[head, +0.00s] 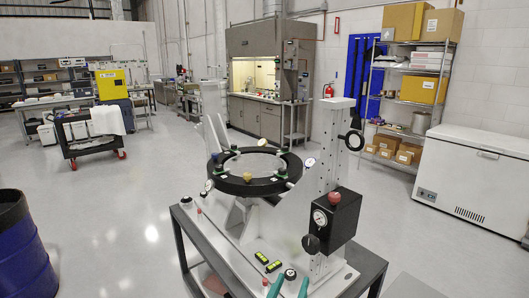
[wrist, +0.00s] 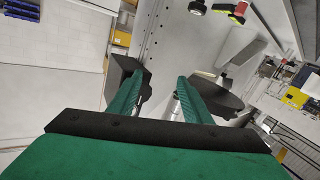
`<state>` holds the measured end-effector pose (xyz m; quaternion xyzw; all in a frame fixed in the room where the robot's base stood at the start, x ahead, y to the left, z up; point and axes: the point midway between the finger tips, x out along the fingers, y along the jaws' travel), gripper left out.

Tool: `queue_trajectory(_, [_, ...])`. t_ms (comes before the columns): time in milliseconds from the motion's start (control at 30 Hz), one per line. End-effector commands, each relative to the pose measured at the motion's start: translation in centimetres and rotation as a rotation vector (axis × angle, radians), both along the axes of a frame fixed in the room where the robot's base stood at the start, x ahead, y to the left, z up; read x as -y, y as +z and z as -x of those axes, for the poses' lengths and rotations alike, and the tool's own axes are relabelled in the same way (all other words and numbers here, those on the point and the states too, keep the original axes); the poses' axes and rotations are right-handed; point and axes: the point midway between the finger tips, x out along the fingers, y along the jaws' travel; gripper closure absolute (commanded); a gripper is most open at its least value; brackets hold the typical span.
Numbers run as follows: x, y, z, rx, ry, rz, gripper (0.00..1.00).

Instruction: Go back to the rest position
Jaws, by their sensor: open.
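My gripper (head: 289,286) shows only as two green fingertips at the bottom edge of the head view, in front of the fixture. In the wrist view its green fingers (wrist: 160,78) stand apart with nothing between them. The white mirror fixture (head: 328,150) stands upright on a grey cart (head: 364,279). It carries a black ring (head: 212,178) with small coloured knobs, and a black box (head: 346,222) with a gauge and a red knob. In the wrist view, the black box (wrist: 122,72) and black ring (wrist: 225,95) are partly hidden behind my fingers. The rest of my arm is out of the head view.
Two small black-and-yellow items (head: 267,263) lie on the fixture's base. A blue drum (head: 22,250) stands at the left, a white chest freezer (head: 475,172) at the right. Shelves (head: 412,95) with boxes line the right wall. The floor left of the cart is clear.

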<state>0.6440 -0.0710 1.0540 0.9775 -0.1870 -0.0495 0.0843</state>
Motion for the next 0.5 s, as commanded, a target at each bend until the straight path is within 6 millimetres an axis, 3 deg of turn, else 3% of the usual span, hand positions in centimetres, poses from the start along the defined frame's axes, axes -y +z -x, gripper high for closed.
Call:
queue_trajectory(33, [-0.5, -2.1, 1.0, -0.019, 0.023, 0.003, 0.55])
queue_trajectory(200, [-2.2, -7.2, 4.2, -0.049, 0.103, 0.006, 0.55])
queue_trajectory(500, [-4.7, -14.5, 11.6, -0.091, 0.222, -0.018, 0.55])
